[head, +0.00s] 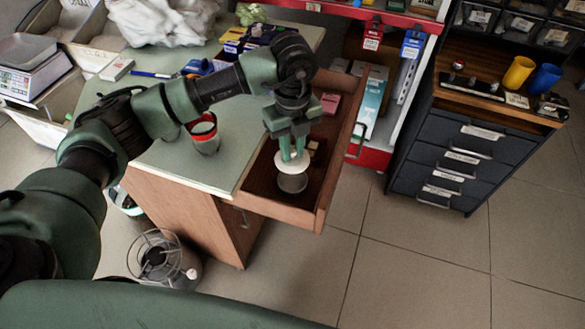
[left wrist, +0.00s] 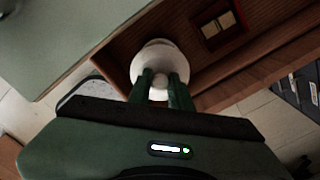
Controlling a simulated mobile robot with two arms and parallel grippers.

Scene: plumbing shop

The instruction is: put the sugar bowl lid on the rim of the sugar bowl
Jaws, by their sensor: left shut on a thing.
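My left gripper (head: 292,152) points down over the open drawer and is shut on the knob of the white sugar bowl lid (head: 293,170). In the left wrist view the lid (left wrist: 158,58) is a white disc, with its round knob between the fingertips (left wrist: 160,82). Directly below the lid, a grey-white sugar bowl (head: 292,184) stands in the drawer. The lid hides the bowl's rim, so I cannot tell whether they touch. The lid looks level. My right gripper is not in view.
The open wooden drawer (head: 322,205) has raised walls close around the bowl. A red-and-black cup (head: 204,140) stands on the green worktop (head: 165,160). A dark drawer cabinet (head: 440,140) stands at right, with open floor before it.

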